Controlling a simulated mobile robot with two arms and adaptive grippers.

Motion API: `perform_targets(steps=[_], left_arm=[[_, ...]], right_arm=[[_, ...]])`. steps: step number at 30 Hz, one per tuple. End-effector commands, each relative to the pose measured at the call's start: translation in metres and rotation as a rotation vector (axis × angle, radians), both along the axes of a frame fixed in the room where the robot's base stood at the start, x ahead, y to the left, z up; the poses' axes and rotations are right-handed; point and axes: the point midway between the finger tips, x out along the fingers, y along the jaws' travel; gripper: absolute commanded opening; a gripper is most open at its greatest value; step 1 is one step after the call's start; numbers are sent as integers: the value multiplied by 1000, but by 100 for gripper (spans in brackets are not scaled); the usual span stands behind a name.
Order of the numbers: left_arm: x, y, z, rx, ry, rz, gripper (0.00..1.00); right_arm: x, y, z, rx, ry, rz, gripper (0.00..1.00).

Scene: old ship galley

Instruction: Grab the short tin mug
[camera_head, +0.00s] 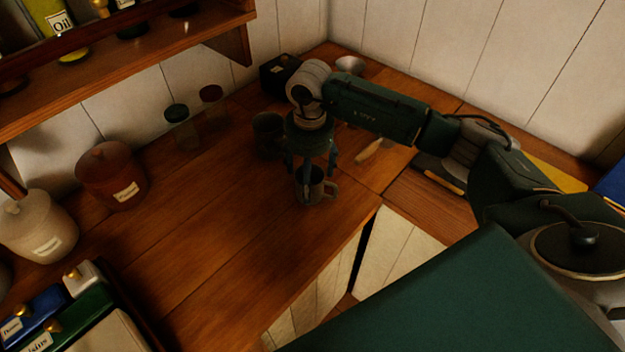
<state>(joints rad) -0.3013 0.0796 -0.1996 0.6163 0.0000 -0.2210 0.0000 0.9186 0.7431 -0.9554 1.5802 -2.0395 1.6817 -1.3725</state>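A short grey tin mug (318,190) with its handle to the right is near the front edge of the wooden counter, upright. My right gripper (310,172) points down over it from above. Its fingers are spread, with one in front of the mug's left side and others to either side of the rim. They look open; contact with the mug cannot be made out. A taller dark mug (268,134) stands behind and to the left. My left gripper is not in view.
Two lidded glass jars (181,128) stand by the wall. A brown canister (110,175) and a cream canister (38,226) are at left, below a shelf (120,75). A dark box (279,72) is in the back corner. The counter left of the mug is clear.

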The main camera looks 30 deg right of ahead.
Motion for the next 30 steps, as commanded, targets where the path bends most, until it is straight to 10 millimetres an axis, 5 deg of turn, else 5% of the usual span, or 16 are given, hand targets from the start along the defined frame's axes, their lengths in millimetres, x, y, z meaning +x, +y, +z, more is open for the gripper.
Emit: perform_targets(steps=[4, 11, 20, 30], left_arm=[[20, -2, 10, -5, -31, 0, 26], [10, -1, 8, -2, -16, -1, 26], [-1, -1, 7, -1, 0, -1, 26], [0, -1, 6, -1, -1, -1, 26]], right_arm=[[1, 0, -14, 0, -1, -1, 79], [2, 0, -18, 1, -4, -1, 79], [2, 0, -17, 0, -3, -1, 28], [2, 0, -14, 1, -5, -1, 27]])
